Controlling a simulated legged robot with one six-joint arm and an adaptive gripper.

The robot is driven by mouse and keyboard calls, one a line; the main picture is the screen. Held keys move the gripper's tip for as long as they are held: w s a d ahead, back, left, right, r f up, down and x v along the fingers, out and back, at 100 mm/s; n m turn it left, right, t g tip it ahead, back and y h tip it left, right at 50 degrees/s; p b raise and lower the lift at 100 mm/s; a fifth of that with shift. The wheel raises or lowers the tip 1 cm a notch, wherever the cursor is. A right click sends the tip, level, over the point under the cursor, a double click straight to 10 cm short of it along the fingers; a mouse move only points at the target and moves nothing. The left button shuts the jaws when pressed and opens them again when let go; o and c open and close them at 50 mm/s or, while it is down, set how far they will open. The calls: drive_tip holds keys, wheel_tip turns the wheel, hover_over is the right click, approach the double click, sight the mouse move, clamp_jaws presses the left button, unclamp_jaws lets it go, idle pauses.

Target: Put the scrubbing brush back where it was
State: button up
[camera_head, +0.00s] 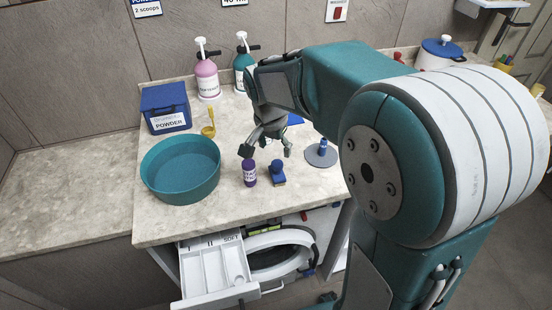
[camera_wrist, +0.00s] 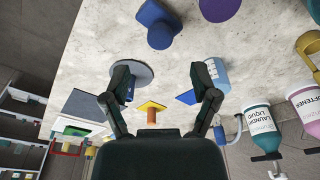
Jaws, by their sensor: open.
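A blue brush with a round knob (camera_head: 277,174) stands on the stone counter, just right of a purple bottle (camera_head: 249,173). It appears to be the scrubbing brush. In the wrist view the brush (camera_wrist: 158,24) is at the top, beyond the fingertips. My gripper (camera_head: 267,149) is open and empty, with its fingers spread above and behind the brush. In the wrist view my gripper (camera_wrist: 161,76) has bare counter between its tips. A grey disc (camera_head: 314,159) with a small blue-and-white item on it lies right of the brush. The brush's underside is hidden.
A teal basin (camera_head: 181,170) stands left, with a blue powder box (camera_head: 166,108) and yellow scoop (camera_head: 209,130) behind. Pink (camera_head: 207,78) and teal (camera_head: 243,65) pump bottles stand at the back. A white drawer (camera_head: 215,268) is open below the counter's front edge.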

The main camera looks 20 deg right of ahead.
drive_tip(key=s+r+n+t, duration=0.2)
drive_tip(key=s+r+n, duration=0.2)
drive_tip(key=s+r, duration=0.5)
drive_tip(key=s+f+n+t+y, duration=0.1)
drive_tip(key=s+n, duration=0.4)
drive_tip(key=s, duration=0.6)
drive_tip(key=shift+d+f+t, duration=0.4)
drive_tip(key=shift+f+t, duration=0.05)
drive_tip(key=shift+t, duration=0.25)
